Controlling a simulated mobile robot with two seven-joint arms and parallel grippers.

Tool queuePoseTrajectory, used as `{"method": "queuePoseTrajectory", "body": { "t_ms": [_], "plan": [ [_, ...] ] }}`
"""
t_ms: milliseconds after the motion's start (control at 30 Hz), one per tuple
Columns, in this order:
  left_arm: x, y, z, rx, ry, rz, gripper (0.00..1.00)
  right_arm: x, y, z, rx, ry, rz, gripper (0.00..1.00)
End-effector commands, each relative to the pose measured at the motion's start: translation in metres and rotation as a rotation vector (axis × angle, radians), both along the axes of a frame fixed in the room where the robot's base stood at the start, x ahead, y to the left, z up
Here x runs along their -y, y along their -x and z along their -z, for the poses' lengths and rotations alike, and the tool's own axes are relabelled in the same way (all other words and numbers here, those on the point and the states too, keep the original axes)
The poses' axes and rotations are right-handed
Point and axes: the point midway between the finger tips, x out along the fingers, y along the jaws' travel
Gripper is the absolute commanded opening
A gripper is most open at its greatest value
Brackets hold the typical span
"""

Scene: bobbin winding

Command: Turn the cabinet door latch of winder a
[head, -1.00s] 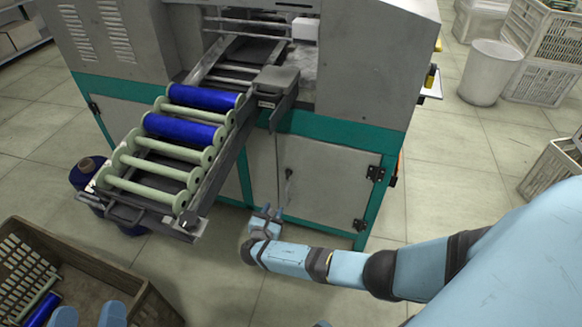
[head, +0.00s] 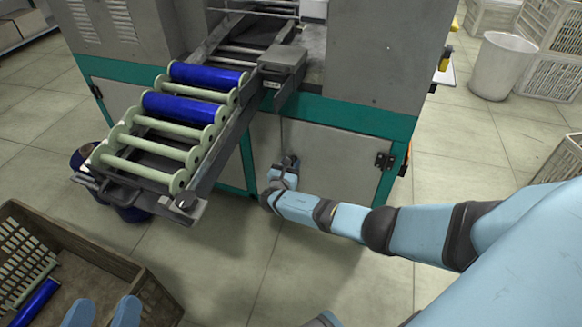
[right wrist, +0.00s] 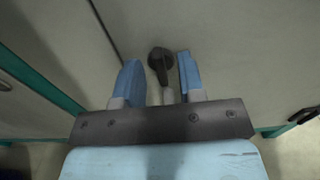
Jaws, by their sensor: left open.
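The latch of the grey cabinet door (head: 340,165) is a dark round knob with a short handle pointing down. In the right wrist view the latch (right wrist: 160,55) lies between the fingertips of my right gripper (right wrist: 158,64), with gaps on both sides. The right gripper is open and does not grip it. In the head view my right gripper (head: 285,172) is at the door's left edge and mostly hides the latch. My left gripper (head: 103,312) is open and empty at the bottom left, over the crate's near side.
The winder's sloping bobbin rack (head: 150,165), with blue and empty bobbins, juts out left of the door. A brown crate (head: 130,262) stands at lower left. Dark blue spools (head: 85,158) stand behind the rack. Floor before the door is clear.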

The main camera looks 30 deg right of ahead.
Motion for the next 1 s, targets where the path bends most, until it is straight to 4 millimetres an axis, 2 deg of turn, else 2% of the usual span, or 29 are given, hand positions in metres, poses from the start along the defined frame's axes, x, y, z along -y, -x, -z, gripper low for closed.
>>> {"method": "queuePoseTrajectory", "body": {
  "t_ms": [333, 367, 500, 533, 1000],
  "plan": [
    [0.0003, 0.0001, 0.0022, -0.006, -0.004, 0.004, 0.74, 0.0044, -0.0029, -0.0001, -0.001, -0.001, 0.000, 0.36],
    [0.0003, 0.0001, 0.0022, -0.006, -0.004, 0.004, 0.74, 0.0043, -0.0028, -0.0001, -0.001, -0.001, 0.000, 0.34],
    [0.0003, 0.0001, 0.0022, -0.006, -0.005, 0.004, 0.74, 0.0040, -0.0028, -0.0001, -0.001, -0.001, 0.000, 0.02],
    [0.0003, 0.0001, 0.0022, -0.006, -0.005, 0.004, 0.74, 0.0040, -0.0028, -0.0001, -0.001, -0.001, 0.000, 0.00],
    [-0.0004, -0.0009, 0.0060, 0.004, -0.013, 0.001, 0.74, 0.0042, -0.0024, 0.0009, 0.064, -0.047, -0.001, 0.00]
  ]
}}
